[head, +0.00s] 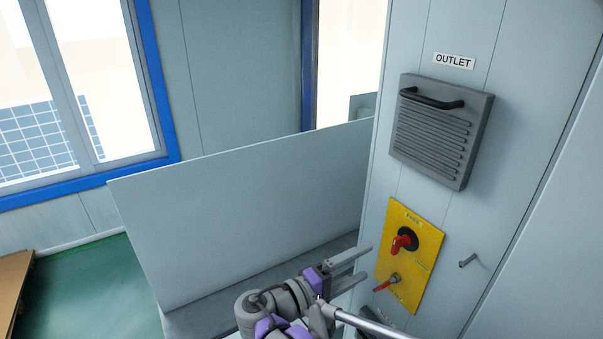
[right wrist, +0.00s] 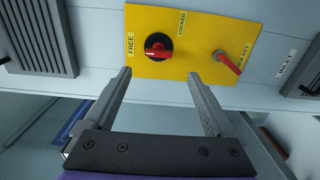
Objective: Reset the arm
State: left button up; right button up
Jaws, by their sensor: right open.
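My right gripper (head: 350,270) is open and empty in the lower middle of the head view, just left of a yellow panel (head: 425,240). The panel carries a red rotary handle on a black base (head: 404,240) and a smaller red lever (head: 386,283) below it. In the right wrist view my two fingers (right wrist: 163,105) stand apart, with the yellow panel (right wrist: 190,20) beyond them. The red rotary handle (right wrist: 158,50) shows between the fingertips, near the "FREE" label, and the red lever (right wrist: 228,62) is beyond the right finger. The fingers appear clear of both. My left gripper is not in view.
A grey louvred cover with a black handle (head: 440,130) is on the wall above the panel, under an "OUTLET" label (head: 454,61). A small peg (head: 467,260) sticks out at right. A pale partition (head: 240,215) stands behind my arm.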

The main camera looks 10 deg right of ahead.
jog(key=s+d+f+m+g+y+p, duration=0.1)
jog(key=s+d+f+g+y, duration=0.1)
jog(key=s+d+f+y, duration=0.25)
jog(key=s+d+f+g+y, duration=0.1)
jog(key=s+d+f+y, duration=0.1)
jog(key=s+f+y, duration=0.35)
jog(key=s+a+f+m+t+y+p, duration=0.1)
jog(key=s+a+f+m+y, duration=0.2)
jog(key=s+a+f+y, duration=0.3)
jog(key=shift+s+a+f+m, duration=0.25)
jog(key=shift+s+a+m, duration=0.15)
jog(key=shift+s+a, duration=0.4)
jog(key=shift+s+d, duration=0.1)
